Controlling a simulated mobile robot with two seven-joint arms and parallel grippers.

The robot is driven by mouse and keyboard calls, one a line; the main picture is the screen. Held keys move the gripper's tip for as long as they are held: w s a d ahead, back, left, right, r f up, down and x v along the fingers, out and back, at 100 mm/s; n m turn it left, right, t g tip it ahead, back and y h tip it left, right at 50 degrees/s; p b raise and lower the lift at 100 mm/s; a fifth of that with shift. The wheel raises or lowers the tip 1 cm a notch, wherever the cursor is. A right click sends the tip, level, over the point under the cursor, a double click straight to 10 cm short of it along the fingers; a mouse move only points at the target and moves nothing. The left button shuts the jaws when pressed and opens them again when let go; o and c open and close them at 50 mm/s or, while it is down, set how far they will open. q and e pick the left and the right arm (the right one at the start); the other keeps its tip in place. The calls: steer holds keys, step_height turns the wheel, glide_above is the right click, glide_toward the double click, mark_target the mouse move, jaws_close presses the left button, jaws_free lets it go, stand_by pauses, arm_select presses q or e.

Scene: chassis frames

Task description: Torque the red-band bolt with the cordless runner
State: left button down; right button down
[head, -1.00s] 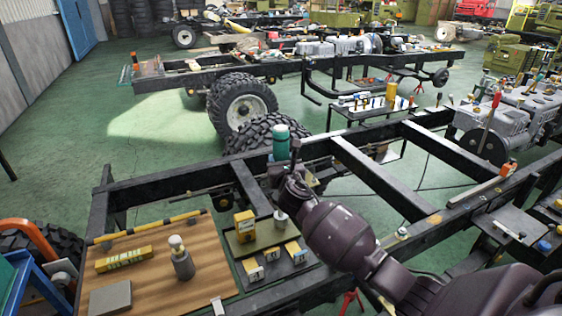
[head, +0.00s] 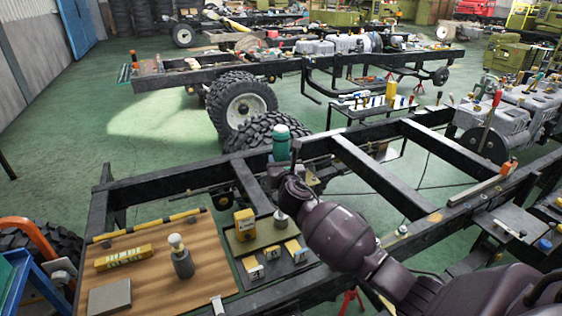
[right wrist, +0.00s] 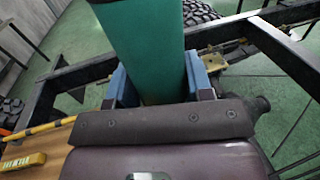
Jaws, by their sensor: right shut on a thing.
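My right gripper (head: 284,172) is shut on a green cylindrical body (head: 281,147), which I take to be the cordless runner. It stands roughly upright over the near chassis frame. In the right wrist view the green body (right wrist: 145,45) rises between the blue finger pads of my right gripper (right wrist: 155,85). Its lower end is hidden by the gripper and wrist, so I cannot tell whether it touches anything. I cannot make out a red-band bolt in either view. My left gripper is not in view.
The near chassis frame's dark rail (head: 150,182) and crossmember (head: 380,178) surround the arm.

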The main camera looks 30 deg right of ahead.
steer(key=shift+f, duration=0.15)
stand_by(0.5)
steer(key=shift+s+f, duration=0.1)
steer(key=shift+f, duration=0.1)
stand_by(0.6)
steer(key=shift+f, duration=0.15)
steer(key=shift+a+p, duration=0.1)
steer(key=shift+p, duration=0.2)
stand_by(0.8)
stand_by(0.5)
steer(key=shift+r+p, duration=0.4)
steer(key=shift+r, duration=0.15)
